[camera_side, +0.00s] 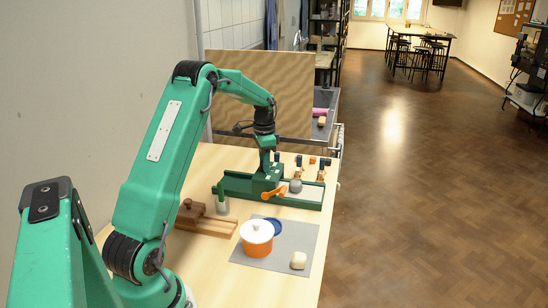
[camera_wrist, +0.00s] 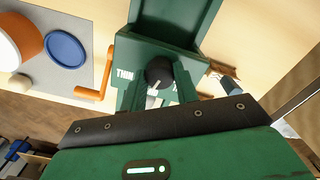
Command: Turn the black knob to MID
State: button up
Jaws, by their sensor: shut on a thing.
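The black knob (camera_wrist: 158,71) sits on the face of a green machine (camera_wrist: 165,50) in the wrist view. A white pointer line on it runs toward the bottom of the picture, tilted a little left. The word THIN is printed left of the knob; a label on the right is mostly covered by a finger, and I see no MID mark. My gripper (camera_wrist: 158,88) has its green fingers on both sides of the knob and is shut on it. In the side view my gripper (camera_side: 265,160) is down at the green machine (camera_side: 310,205), and the knob is hidden.
An orange crank (camera_wrist: 92,94) sticks out beside the knob. A wooden piece (camera_side: 207,226) lies left; small items stand behind the machine.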

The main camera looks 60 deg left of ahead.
jog(key=shift+r+n, duration=0.1)
jog(key=shift+n, duration=1.2)
jog(key=o, duration=1)
jog(key=shift+r, duration=3.85)
